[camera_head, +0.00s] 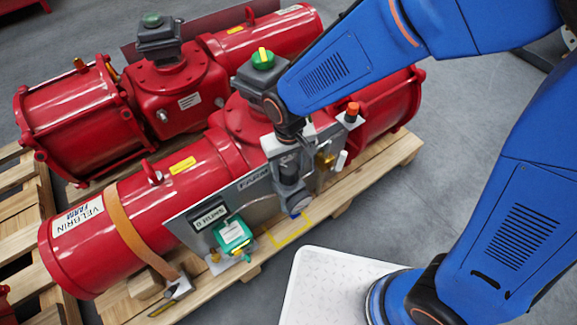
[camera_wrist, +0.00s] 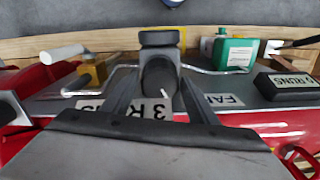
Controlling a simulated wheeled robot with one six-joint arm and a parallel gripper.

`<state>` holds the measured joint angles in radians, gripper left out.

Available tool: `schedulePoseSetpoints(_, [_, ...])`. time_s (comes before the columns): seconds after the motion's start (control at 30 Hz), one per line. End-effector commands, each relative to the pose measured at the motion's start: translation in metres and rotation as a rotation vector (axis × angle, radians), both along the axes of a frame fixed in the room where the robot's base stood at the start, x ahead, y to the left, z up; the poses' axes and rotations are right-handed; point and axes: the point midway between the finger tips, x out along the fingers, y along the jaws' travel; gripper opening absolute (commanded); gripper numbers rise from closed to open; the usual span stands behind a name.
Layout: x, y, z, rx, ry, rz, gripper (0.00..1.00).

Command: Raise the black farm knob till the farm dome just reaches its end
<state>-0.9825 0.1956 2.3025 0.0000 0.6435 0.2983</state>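The black farm knob (camera_wrist: 158,76) is a dark round part on the grey control panel (camera_wrist: 230,116), with a pale line on its face. My gripper (camera_wrist: 159,84) has its two dark fingers on either side of the knob. Whether they press on it is unclear. In the head view my gripper (camera_head: 291,165) points down at the panel beside the FARM label, and my wrist hides the knob there. The farm dome (camera_head: 263,58) is a green cap with a yellow bar, on a dark box atop the front red actuator (camera_head: 205,160).
A second red actuator (camera_head: 85,105) stands behind, with a dark green dome (camera_head: 151,19). An orange-red cap (camera_head: 352,109) stands right of my wrist. Pallets lie underneath.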

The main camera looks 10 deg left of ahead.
Motion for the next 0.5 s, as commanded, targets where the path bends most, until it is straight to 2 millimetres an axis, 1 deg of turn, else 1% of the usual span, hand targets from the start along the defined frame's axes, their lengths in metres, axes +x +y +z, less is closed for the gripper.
schedulePoseSetpoints(0.03, [0.0000,0.0000,0.0001,0.000,0.000,0.000,0.40])
schedulePoseSetpoints(0.07, [0.0000,0.0000,0.0001,0.000,0.000,0.000,0.33])
schedulePoseSetpoints(0.1, [0.0000,0.0000,0.0001,0.000,0.000,0.000,0.24])
schedulePoseSetpoints(0.27, [0.0001,0.0001,0.0002,0.000,0.000,-0.009,0.23])
schedulePoseSetpoints(0.5, [0.0000,0.0001,0.0003,0.000,0.000,-0.145,0.23])
